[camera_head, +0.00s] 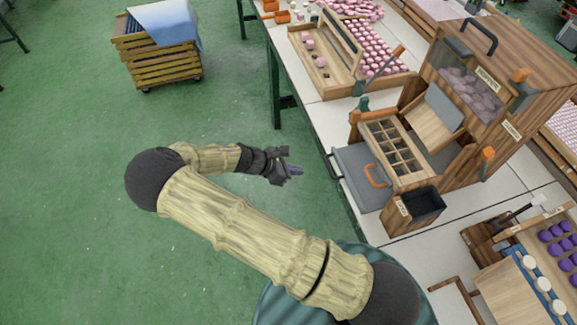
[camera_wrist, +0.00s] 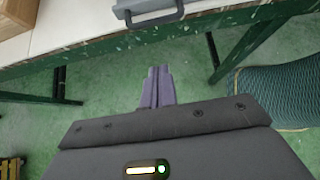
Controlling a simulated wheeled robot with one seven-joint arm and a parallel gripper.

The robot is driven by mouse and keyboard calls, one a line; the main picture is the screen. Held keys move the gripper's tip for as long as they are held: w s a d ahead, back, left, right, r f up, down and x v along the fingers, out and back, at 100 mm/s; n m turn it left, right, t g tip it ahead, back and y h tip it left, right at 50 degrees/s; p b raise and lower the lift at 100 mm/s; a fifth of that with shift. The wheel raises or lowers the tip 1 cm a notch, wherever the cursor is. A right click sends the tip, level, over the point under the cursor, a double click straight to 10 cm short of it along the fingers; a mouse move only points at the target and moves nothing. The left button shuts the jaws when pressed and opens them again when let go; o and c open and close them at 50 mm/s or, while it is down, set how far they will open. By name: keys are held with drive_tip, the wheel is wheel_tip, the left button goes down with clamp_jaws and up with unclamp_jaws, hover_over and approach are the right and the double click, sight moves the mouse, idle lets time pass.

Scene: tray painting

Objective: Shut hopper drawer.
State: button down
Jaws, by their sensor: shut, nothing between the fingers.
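The wooden hopper (camera_head: 540,75) stands on the table at the right, with pink pieces behind its clear window. A grey drawer (camera_head: 352,160) sticks out from its lower left side, toward the table's edge. Its dark bar handle (camera_head: 333,168) faces my gripper. In the wrist view the handle (camera_wrist: 150,16) shows at the top, and the grey drawer (camera_wrist: 130,4) is cut off by the frame. My gripper (camera_head: 297,171) is shut and empty, left of the handle and apart from it. Its purple fingers (camera_wrist: 158,74) point toward the table side.
A compartment tray (camera_head: 388,137) and a dark bin (camera_head: 428,203) are at the hopper's front. An orange handle (camera_head: 376,183) stands by the drawer. The table's green frame (camera_wrist: 100,62) runs below the drawer. A slatted crate stack (camera_head: 150,62) stands far left; the green floor between is clear.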

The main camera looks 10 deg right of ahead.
sight(338, 166)
drive_tip(key=w+d+f+p, duration=0.1)
drive_tip(key=d+f, duration=0.1)
drive_tip(key=d, duration=0.5)
drive_tip(key=shift+w+d+f+p, duration=0.3)
drive_tip(key=shift+w+d+p, duration=0.05)
drive_tip(key=shift+p, duration=0.05)
drive_tip(key=shift+w+d, duration=0.2)
drive_tip(key=shift+d, duration=0.8)
drive_tip(key=shift+w+d, duration=0.2)
drive_tip(key=shift+d, duration=0.8)
drive_tip(key=shift+s+r, duration=0.1)
